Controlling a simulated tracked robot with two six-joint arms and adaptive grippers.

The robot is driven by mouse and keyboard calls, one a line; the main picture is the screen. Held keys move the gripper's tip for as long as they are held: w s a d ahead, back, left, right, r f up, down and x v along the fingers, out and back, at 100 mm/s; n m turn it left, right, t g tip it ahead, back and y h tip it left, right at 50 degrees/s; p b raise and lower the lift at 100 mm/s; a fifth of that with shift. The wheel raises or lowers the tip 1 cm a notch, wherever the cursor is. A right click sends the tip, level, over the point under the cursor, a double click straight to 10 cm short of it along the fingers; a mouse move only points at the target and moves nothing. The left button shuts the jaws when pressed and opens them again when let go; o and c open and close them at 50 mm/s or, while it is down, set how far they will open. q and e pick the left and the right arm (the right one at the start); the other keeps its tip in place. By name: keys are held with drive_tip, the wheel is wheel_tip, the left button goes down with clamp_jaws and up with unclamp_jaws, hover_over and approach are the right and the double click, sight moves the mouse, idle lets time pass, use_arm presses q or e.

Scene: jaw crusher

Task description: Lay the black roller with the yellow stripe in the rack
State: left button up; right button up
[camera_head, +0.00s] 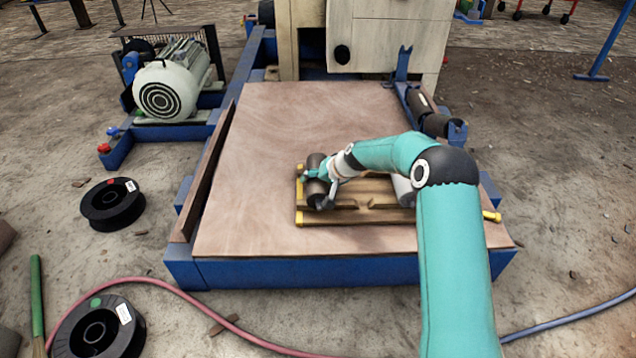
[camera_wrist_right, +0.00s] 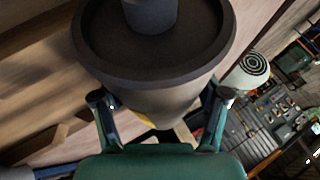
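The wooden rack (camera_head: 372,216) with yellow end pieces lies on the brown deck of the machine. A dark roller (camera_head: 317,193) is at the rack's left end, in my right gripper (camera_head: 325,180). In the right wrist view, the roller (camera_wrist_right: 150,72) fills the space between the two fingers (camera_wrist_right: 163,103), which sit against its sides. A little yellow shows at its lower edge, but I cannot tell whether that is its stripe. I cannot tell whether the roller rests in the rack or hangs just above it. A pale grey roller (camera_head: 403,190) lies at the rack's right, partly behind my arm. My left gripper is out of view.
The brown deck (camera_head: 290,120) is clear behind the rack. Dark rollers (camera_head: 432,122) sit on the blue frame at right. A pale motor (camera_head: 170,85) stands at left. Black spools (camera_head: 111,203), a brush (camera_head: 37,300) and a red hose (camera_head: 200,303) lie on the ground.

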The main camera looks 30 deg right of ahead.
drive_tip(key=o, duration=0.4)
drive_tip(key=shift+s+f, duration=0.1)
drive_tip(key=shift+f, duration=0.15)
drive_tip(key=v, duration=1.2)
drive_tip(key=shift+r, duration=0.1)
